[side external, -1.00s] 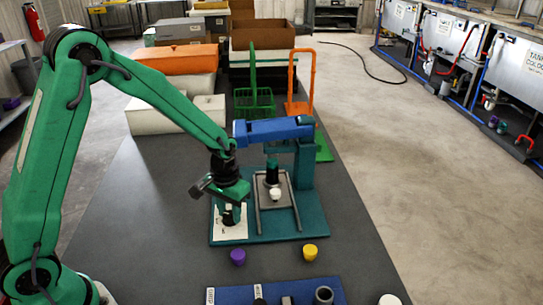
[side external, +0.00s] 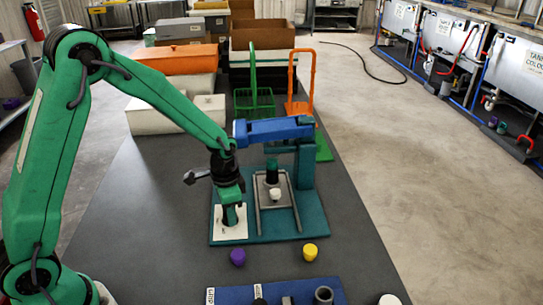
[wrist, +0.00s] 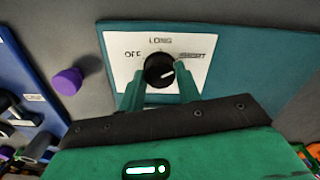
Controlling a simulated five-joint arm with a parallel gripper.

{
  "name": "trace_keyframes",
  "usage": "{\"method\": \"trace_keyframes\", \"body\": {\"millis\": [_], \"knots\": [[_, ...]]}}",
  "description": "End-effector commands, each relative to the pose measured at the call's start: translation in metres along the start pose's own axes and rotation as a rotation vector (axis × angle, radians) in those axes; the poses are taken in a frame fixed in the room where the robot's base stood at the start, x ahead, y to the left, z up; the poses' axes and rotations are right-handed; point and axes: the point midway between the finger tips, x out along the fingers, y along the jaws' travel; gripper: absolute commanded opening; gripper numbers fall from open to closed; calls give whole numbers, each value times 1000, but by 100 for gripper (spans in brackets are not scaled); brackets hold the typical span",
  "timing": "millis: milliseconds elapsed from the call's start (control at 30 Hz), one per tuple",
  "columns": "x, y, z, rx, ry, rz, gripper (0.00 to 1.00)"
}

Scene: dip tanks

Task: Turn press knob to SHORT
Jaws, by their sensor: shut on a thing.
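The press knob (wrist: 158,67) is round and black with a white pointer line. It sits on a white dial plate (wrist: 116,60) marked OFF at left, LONG at top and SHORT at right. The pointer lies toward the right, roughly on the SHORT side. My gripper (wrist: 160,78) is shut on the knob, with one green finger at each side. In the side view my gripper (side external: 230,213) points down over the white plate (side external: 239,233), and the knob is mostly hidden. The press (side external: 274,131) has a blue arm and stands on a teal base (side external: 309,222).
A blue rack (side external: 240,296) lies at the near edge. Green (side external: 254,105) and orange (side external: 300,108) carriers stand behind the press. Grey table is clear to the left.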

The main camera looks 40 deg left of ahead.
Motion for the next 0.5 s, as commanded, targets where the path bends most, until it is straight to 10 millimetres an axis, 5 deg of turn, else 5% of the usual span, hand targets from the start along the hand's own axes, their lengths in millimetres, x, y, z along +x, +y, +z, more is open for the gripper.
{"method": "trace_keyframes", "body": {"millis": [367, 400, 500], "knots": [[-1, 0, 0, 7, -1, 0, 11], [-1, 0, 0, 7, -1, 0, 39], [-1, 0, 0, 6, 0, 0, 55]]}}
